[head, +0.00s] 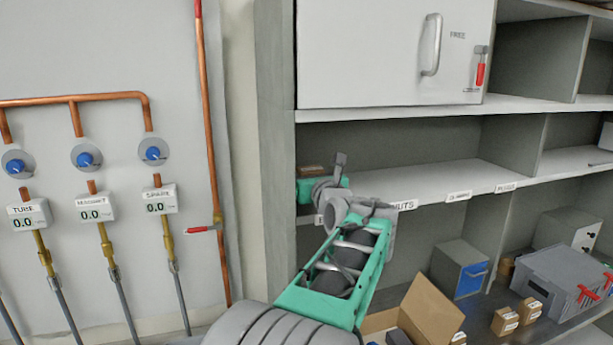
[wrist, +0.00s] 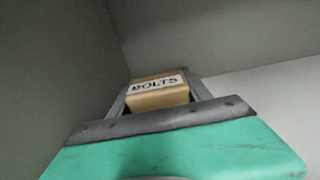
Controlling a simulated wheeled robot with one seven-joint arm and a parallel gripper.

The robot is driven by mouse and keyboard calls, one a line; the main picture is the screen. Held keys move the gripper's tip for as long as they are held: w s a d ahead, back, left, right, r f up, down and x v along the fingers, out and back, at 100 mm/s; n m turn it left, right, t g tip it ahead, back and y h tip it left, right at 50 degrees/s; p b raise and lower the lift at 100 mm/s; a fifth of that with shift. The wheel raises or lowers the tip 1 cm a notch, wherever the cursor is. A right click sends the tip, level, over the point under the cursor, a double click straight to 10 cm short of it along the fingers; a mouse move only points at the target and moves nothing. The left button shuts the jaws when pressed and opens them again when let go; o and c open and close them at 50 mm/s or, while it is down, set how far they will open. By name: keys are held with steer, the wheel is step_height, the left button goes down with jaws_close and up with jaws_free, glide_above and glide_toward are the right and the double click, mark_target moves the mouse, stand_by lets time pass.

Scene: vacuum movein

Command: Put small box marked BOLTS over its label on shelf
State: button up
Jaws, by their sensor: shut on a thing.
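The small brown box marked BOLTS (wrist: 158,92) is between the fingers of my gripper (wrist: 158,98) in the wrist view, with its white label facing the camera. In the head view my gripper (head: 318,186) is at the left end of the middle shelf (head: 440,176), near the side wall, and the top of the box (head: 313,170) shows just behind it. My arm hides most of the shelf-edge label at the left; only a sliver (head: 319,220) shows. I cannot tell whether the box touches the shelf.
Further right on the shelf edge are a NUTS label (head: 403,205) and two more labels. A white cabinet door (head: 385,50) is above. Below are an open cardboard box (head: 432,312), a grey bin with a blue front (head: 460,270) and a grey toolbox (head: 562,280). The middle shelf is clear to the right.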

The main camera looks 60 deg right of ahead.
steer(key=shift+f, duration=0.1)
steer(key=o, duration=1.6)
steer(key=b+v, duration=0.3)
steer(key=v, duration=0.9)
